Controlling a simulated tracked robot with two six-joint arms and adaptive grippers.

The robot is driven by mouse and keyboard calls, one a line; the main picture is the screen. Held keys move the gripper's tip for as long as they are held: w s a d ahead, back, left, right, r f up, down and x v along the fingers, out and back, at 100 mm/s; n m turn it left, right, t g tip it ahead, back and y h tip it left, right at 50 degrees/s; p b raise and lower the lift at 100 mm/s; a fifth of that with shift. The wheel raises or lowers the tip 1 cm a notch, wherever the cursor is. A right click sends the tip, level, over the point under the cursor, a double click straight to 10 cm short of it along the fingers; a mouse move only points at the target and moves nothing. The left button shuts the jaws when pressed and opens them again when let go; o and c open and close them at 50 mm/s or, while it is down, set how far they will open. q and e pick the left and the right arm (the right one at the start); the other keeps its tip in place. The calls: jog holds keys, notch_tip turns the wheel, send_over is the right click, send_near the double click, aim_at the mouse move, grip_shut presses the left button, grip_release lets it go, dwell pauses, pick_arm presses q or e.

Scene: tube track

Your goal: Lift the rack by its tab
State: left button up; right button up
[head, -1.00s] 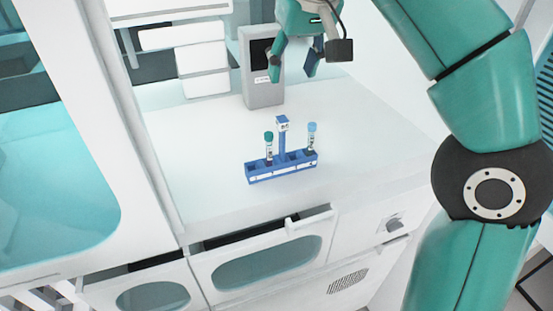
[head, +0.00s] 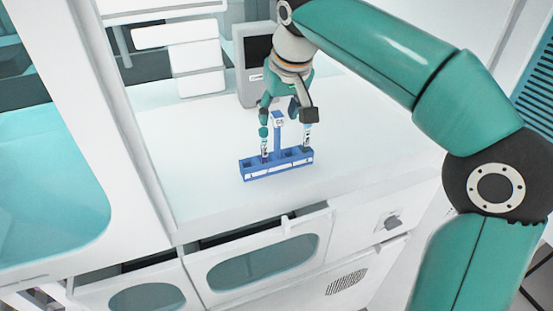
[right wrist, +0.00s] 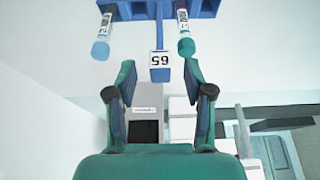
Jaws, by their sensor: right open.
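The blue rack (head: 277,166) stands upright on the white counter, with a tall central tab (head: 278,120) bearing a label. In the right wrist view the tab (right wrist: 160,74) reads 65 and lies ahead of the fingers, centred between them. One tube (head: 264,148) stands at the rack's left and another tube (head: 307,140) at its right; the caps show in the right wrist view, teal (right wrist: 186,46) and light blue (right wrist: 101,50). My right gripper (head: 281,118) is open just above the rack, its fingers on either side of the tab's top. My left gripper is not in view.
A grey device (head: 252,70) with a dark screen stands behind the rack on the counter. White drawers (head: 180,50) are at the back left. The counter (head: 200,190) around the rack is clear. A drawer (head: 262,262) with a teal window is below its front edge.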

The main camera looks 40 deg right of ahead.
jog(key=shift+w+f, duration=0.25)
jog(key=shift+f, duration=0.2)
grip_shut()
jog(key=shift+r, duration=0.15)
